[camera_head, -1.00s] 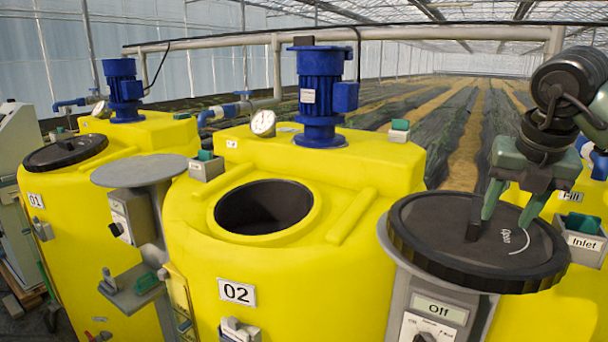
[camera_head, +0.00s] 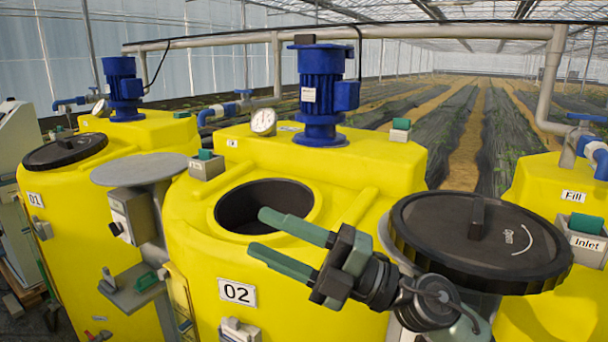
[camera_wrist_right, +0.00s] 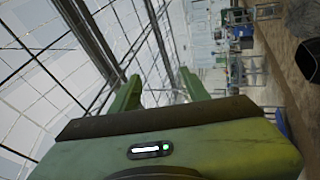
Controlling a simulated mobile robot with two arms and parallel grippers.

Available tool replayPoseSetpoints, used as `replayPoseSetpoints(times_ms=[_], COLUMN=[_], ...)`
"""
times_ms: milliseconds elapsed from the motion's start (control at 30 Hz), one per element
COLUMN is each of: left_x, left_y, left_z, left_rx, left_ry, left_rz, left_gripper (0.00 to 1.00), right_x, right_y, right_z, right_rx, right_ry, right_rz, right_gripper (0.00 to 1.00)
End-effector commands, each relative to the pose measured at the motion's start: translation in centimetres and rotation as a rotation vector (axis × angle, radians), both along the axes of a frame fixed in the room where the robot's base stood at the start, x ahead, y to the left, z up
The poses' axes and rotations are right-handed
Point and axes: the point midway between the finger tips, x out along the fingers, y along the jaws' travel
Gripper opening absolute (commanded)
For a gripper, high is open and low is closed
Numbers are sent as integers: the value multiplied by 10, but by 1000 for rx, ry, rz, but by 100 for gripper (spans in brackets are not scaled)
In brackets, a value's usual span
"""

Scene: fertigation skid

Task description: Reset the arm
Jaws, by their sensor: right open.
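My right gripper (camera_head: 270,238) is open and empty in the head view, its green fingers pointing left in front of the yellow tank 02 (camera_head: 190,235). Its upper finger overlaps the open round mouth (camera_head: 250,205) of that tank in the picture. The right wrist view shows its two green fingers (camera_wrist_right: 160,92) spread apart with nothing between them. The black lid (camera_head: 440,235) rests on the grey round stand to the right of tank 02, its grip bar upright. My left gripper is in neither view.
Tank 01 (camera_head: 125,190) at left has its black lid (camera_head: 65,152) on. A bare grey round stand (camera_head: 138,170) is between the tanks. A blue motor (camera_head: 321,92) and a gauge (camera_head: 263,121) stand on tank 02. Another yellow tank (camera_head: 535,190) is at right, beside an Inlet box (camera_head: 583,241).

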Motion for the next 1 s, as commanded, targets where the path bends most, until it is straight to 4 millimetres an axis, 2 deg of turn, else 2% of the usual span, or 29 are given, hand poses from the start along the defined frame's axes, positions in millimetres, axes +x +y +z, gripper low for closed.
replayPoseSetpoints(times_ms=[67, 167, 200, 267, 300, 367, 433, 500, 567, 600, 700, 800, 1000], left_x=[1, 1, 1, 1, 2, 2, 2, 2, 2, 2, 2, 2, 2], left_y=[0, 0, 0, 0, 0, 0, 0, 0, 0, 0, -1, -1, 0], left_z=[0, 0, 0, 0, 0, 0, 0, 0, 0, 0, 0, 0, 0], left_rx=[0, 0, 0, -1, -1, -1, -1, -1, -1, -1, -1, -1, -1], left_ry=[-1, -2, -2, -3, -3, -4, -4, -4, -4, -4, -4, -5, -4], left_rz=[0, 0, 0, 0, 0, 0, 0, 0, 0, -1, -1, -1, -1], left_gripper=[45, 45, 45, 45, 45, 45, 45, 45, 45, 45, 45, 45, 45], right_x=[15, 43, 53, 62, 65, 63, 53, 34, 13, -4, -49, -91, -161], right_y=[-24, -70, -92, -121, -138, -162, -185, -203, -216, -224, -237, -243, -248], right_z=[0, -23, -42, -77, -102, -142, -190, -237, -276, -300, -351, -385, -425], right_rx=[227, 450, 520, 597, 631, 666, 684, 683, 668, 650, 595, 534, 415], right_ry=[159, 384, 485, 635, 728, 865, 1022, 1176, 1307, 1392, 1587, 1739, 1967], right_rz=[-119, -319, -410, -539, -620, -734, -857, -971, -1062, -1119, -1240, -1322, -1426], right_gripper=[45, 45, 45, 45, 45, 45, 45, 45, 45, 45, 45, 45, 45])
